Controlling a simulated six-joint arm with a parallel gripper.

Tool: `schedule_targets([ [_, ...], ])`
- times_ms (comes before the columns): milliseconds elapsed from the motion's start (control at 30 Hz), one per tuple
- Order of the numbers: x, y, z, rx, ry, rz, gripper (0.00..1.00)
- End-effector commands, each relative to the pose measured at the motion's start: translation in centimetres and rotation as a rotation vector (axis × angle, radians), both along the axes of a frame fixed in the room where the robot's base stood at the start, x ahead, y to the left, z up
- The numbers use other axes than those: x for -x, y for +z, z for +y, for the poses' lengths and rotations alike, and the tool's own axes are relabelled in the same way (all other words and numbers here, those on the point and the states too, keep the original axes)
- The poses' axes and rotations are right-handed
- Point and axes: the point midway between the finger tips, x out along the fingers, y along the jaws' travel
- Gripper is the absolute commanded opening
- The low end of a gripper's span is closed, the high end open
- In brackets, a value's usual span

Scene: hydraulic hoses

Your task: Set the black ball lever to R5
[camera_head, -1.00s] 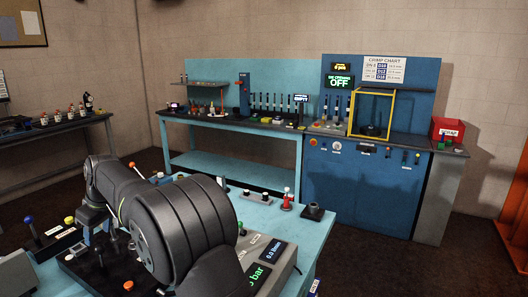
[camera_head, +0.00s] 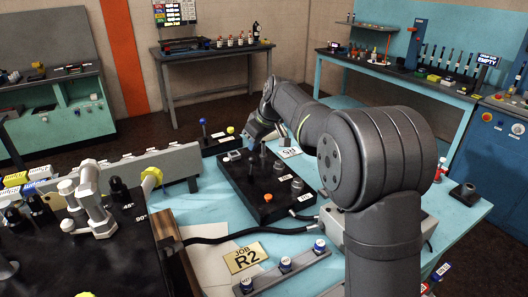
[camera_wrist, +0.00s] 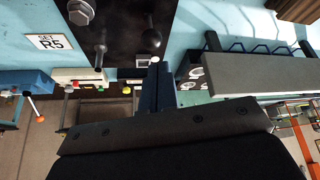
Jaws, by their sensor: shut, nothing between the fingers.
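The black ball lever (camera_wrist: 152,41) shows in the wrist view, its ball just beyond my fingertips; I cannot tell whether they touch. It stands on a dark panel (camera_wrist: 120,22), which is the black box (camera_head: 262,205) in the head view. My gripper (camera_wrist: 157,63) is shut and empty, its blue fingers together. In the head view my gripper (camera_head: 252,146) is over the far end of that box, partly hidden by dark parts. A white card reading SET R5 (camera_wrist: 50,42) lies beside the panel, and shows edge-on in the head view (camera_head: 290,152).
A grey metal lever (camera_wrist: 100,48) stands beside the black ball in the wrist view. An orange knob (camera_head: 267,197) and grey knobs (camera_head: 297,184) sit on the box. A JOB R2 card (camera_head: 244,258) lies nearer. A box with blue and yellow ball levers (camera_head: 215,142) stands behind.

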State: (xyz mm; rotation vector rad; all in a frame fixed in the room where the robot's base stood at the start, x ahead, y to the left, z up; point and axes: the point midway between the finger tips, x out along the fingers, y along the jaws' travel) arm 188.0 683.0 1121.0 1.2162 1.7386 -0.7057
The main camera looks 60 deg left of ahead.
Motion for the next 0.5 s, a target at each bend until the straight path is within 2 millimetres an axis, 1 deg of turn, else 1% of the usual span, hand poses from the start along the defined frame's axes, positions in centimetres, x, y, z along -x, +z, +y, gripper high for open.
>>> schedule_targets([
  [100,0.8,0.8,-0.9,-0.103,0.157,-0.022,0.0],
  [300,1.8,2.0,-2.2,-0.292,0.382,-0.105,0.0],
  [500,2.0,2.9,-3.1,-0.417,0.505,-0.196,0.0],
])
